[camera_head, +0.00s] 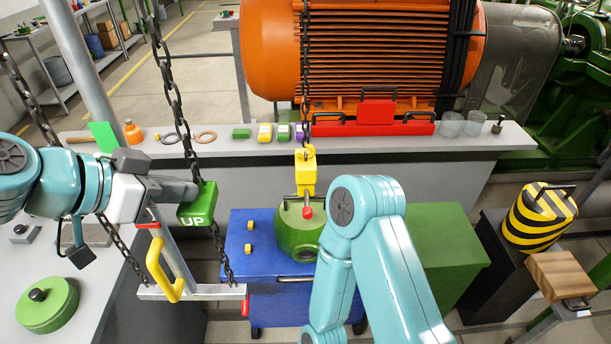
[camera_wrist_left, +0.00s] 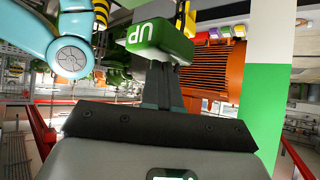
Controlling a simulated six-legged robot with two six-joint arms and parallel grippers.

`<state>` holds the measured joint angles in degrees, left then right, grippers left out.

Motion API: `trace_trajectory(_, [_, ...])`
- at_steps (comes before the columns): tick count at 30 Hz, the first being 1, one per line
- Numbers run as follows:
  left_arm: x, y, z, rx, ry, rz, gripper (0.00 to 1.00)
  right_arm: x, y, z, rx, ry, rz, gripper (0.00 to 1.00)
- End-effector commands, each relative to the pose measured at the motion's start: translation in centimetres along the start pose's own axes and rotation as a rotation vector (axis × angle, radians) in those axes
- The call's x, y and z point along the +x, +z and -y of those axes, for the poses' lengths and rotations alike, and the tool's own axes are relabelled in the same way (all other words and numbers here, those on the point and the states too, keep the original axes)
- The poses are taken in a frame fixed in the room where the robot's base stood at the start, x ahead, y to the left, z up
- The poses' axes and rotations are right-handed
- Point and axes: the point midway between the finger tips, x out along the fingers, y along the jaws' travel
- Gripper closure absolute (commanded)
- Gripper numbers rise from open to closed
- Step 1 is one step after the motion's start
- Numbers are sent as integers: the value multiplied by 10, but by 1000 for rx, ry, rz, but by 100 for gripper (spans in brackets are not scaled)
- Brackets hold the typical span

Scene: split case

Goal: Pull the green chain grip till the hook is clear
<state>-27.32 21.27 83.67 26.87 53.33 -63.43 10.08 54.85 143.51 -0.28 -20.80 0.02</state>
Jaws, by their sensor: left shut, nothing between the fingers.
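The green chain grip (camera_head: 198,207), marked UP, hangs on a dark chain left of centre. It also shows upside down in the wrist view (camera_wrist_left: 160,38). My left gripper (camera_head: 184,192) is shut and empty, with its fingertips right at the grip's left side. I cannot tell whether they touch it. The yellow hook block (camera_head: 306,172) hangs on its own chain (camera_head: 305,80) over a round green part (camera_head: 299,228). The hook's red tip (camera_head: 307,212) is down at that part's top handle. Whether it is still engaged is unclear. My right gripper is out of sight.
A blue cabinet (camera_head: 238,275) stands under the green part. A yellow handle (camera_head: 162,268) and a pale bar stand below the grip. Behind are a long grey bench (camera_head: 380,147) and an orange motor (camera_head: 375,50). My right arm fills the front centre.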

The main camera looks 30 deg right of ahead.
Motion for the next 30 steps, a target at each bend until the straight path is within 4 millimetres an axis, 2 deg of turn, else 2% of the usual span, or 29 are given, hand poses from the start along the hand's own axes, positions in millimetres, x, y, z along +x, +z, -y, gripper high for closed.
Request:
trace_trajectory(3, [-6,-8,0,0,0,0,100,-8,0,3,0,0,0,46])
trace_trajectory(17, [-6,-8,0,-1,0,0,100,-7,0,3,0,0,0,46])
trace_trajectory(30, [-34,-43,0,0,-1,0,100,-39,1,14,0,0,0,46])
